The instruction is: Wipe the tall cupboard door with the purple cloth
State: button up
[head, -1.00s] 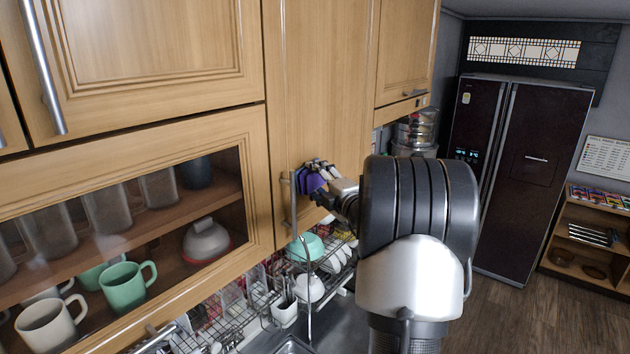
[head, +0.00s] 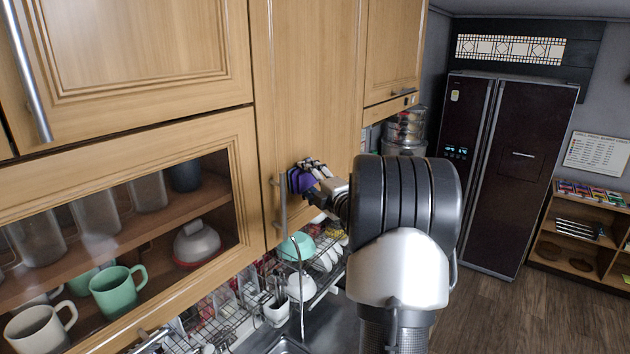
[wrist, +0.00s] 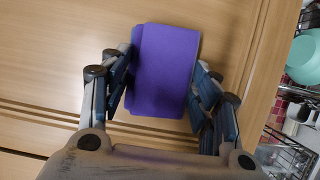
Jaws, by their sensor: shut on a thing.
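The purple cloth (wrist: 165,75) is a flat folded pad between my gripper's fingers, and it also shows in the head view (head: 302,180). My gripper (wrist: 160,95) is shut on it, with a finger along each side. The tall cupboard door (head: 310,95) is plain light wood with a vertical metal handle (head: 281,205) at its lower left. The cloth is at the lower part of the door, just right of the handle. I cannot tell for sure whether it touches the wood. My arm hides part of the view to its right.
A glass-fronted cupboard (head: 120,215) with mugs is at the left. Below the door stands a wire dish rack (head: 225,310) with a turquoise bowl (head: 298,246) and other dishes. A dark fridge (head: 510,170) and an open shelf (head: 585,235) stand at the right, with clear floor before them.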

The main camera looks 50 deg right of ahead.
aim_at(296, 184)
jog(key=shift+s+a+b, duration=0.15)
jog(key=shift+a+b, duration=0.7)
jog(key=shift+a, duration=1.7)
jog(key=s, duration=0.6)
jog(key=shift+d+p, duration=0.3)
jog(key=shift+p, duration=0.05)
jog(key=s, duration=0.3)
jog(key=shift+d, duration=0.15)
